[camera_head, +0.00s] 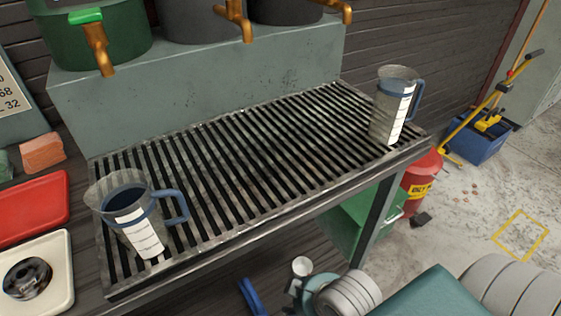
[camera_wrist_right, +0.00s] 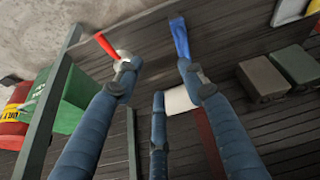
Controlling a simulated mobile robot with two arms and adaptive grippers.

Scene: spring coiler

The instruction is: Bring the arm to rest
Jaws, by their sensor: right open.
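My right arm comes in at the bottom right of the head view, low in front of the bench; its teal and pale grey links show. In the right wrist view my right gripper (camera_wrist_right: 142,42) has its two blue fingers spread wide apart, one tip red and the other blue. Nothing is held between them. In the head view only a blue part of that gripper (camera_head: 250,297) shows beside the bench front, partly cut off. My left gripper is in neither view. A clear measuring jug (camera_head: 137,217) stands at the grate's left, and another jug (camera_head: 394,107) stands at its right end.
The slatted metal grate (camera_head: 230,165) is bare between the jugs. Dispensers with brass taps, one green (camera_head: 55,35), stand on a grey ledge behind. A red tray (camera_head: 30,210) and a cream tray (camera_head: 55,255) lie left. A green box (camera_head: 352,225) and red bin (camera_head: 424,172) are below right.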

